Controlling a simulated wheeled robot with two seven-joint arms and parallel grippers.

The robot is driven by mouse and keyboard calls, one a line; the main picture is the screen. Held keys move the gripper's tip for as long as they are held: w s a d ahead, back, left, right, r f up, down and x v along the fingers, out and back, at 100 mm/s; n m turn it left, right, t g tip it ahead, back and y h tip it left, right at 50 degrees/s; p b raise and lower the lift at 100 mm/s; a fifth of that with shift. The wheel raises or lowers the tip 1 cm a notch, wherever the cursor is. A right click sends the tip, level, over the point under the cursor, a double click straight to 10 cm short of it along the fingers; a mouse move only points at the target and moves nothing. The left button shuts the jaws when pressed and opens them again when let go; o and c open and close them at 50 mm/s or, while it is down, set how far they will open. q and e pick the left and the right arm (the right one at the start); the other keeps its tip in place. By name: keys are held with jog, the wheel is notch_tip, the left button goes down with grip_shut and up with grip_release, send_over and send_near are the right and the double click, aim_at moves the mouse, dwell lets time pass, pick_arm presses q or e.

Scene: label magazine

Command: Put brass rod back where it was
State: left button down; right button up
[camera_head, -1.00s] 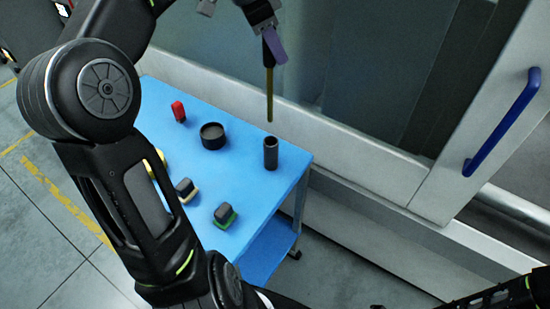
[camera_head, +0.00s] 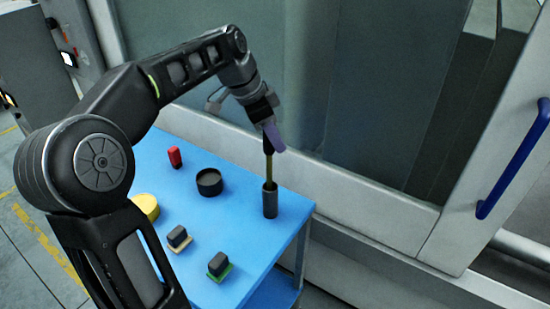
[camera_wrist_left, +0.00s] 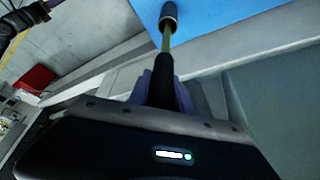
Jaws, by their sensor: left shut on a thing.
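The brass rod (camera_head: 269,168) is upright, and its lower end meets the mouth of a dark grey tube (camera_head: 270,203) standing on the blue table near its right edge. The lower end appears to be inside the tube. My left gripper (camera_head: 273,138) is shut on the rod's upper part, above the tube. In the left wrist view, the rod (camera_wrist_left: 166,38) runs from the gripper (camera_wrist_left: 162,82) to the tube (camera_wrist_left: 168,12). My right gripper is not in view.
The blue table (camera_head: 228,230) also holds a black round cup (camera_head: 209,182), a red block (camera_head: 175,157), a yellow round object (camera_head: 146,206) and two dark blocks (camera_head: 179,237) on coloured bases. A grey cabinet wall with a blue handle (camera_head: 513,160) stands behind.

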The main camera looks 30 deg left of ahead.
pick_arm(q)
jog(key=shift+f, duration=0.45)
jog(key=shift+f, duration=2)
jog(key=c, duration=1.2)
grip_release()
jog(key=shift+o, duration=0.2)
jog(key=shift+r, duration=0.1)
jog(key=v, duration=1.1)
jog(key=shift+r+p, duration=0.35)
jog(key=shift+r, duration=0.05)
jog(key=shift+s+a, duration=0.1)
jog(key=shift+a, duration=0.05)
